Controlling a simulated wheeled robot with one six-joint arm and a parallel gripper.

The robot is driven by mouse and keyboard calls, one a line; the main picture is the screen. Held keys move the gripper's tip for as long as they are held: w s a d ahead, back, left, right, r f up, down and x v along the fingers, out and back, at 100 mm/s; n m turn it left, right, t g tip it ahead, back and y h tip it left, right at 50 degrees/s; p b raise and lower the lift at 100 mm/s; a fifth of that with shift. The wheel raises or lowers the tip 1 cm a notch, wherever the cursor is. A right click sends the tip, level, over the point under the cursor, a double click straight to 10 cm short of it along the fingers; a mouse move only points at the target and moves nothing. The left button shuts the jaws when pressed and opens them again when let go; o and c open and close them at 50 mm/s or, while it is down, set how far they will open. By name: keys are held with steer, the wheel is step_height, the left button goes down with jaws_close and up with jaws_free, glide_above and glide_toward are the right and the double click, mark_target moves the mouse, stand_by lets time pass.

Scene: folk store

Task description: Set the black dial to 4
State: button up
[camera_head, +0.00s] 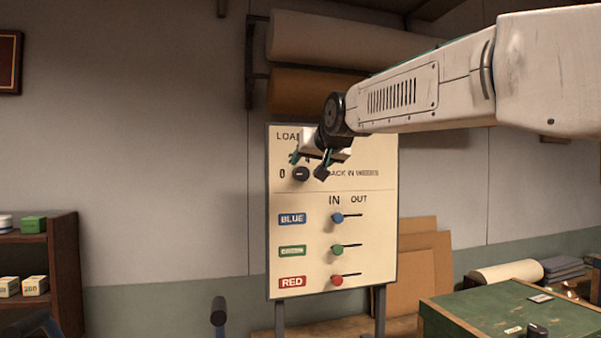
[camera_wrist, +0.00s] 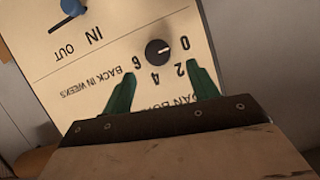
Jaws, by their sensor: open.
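The black dial (camera_head: 300,174) sits on the upper left part of an upright cream board (camera_head: 315,205). In the wrist view the dial (camera_wrist: 157,51) appears upside down, with the printed numbers 0, 2, 4 and 6 around it. Its white mark points toward the 0. My gripper (camera_wrist: 162,86) is open and empty, its two green fingers spread in front of the board, with the dial just beyond and between their tips. In the head view my gripper (camera_head: 307,163) hangs close to the dial, hiding some of the numbers and lettering.
Below the dial are blue (camera_head: 338,218), green (camera_head: 338,249) and red (camera_head: 338,280) knobs on IN/OUT slots. A shelf (camera_head: 64,255) stands at left and a green-topped workbench (camera_head: 515,312) at lower right. Paper rolls (camera_head: 340,42) hang behind my arm.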

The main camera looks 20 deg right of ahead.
mark_target(303, 172)
steer(key=x, duration=0.6)
steer(key=shift+w+d+f, duration=0.1)
steer(key=shift+w+f, duration=0.1)
steer(key=shift+w, duration=0.05)
steer(key=c, duration=1)
